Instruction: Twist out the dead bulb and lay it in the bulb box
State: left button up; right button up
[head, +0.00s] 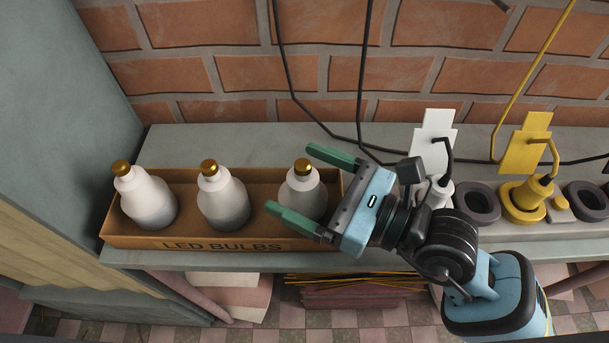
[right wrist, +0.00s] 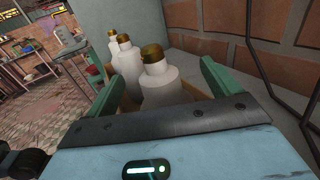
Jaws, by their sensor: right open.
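In the right wrist view, this bulb (right wrist: 160,87) shows between the fingers (right wrist: 155,72), with a gap on each side. Which bulb is dead cannot be told. My left gripper is out of view.
A white fixture (head: 438,128) and a yellow fixture (head: 525,148) stand at the right, with dark rings (head: 477,203) beside them. Black cables (head: 362,75) hang along the brick wall. My right arm covers part of the shelf. The shelf (head: 200,142) is clear behind the box.

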aim_at(318, 188)
jog(key=v, duration=0.6)
jog(key=shift+b, duration=0.35)
jog(key=shift+s+d, duration=0.35)
jog(key=shift+d, duration=0.25)
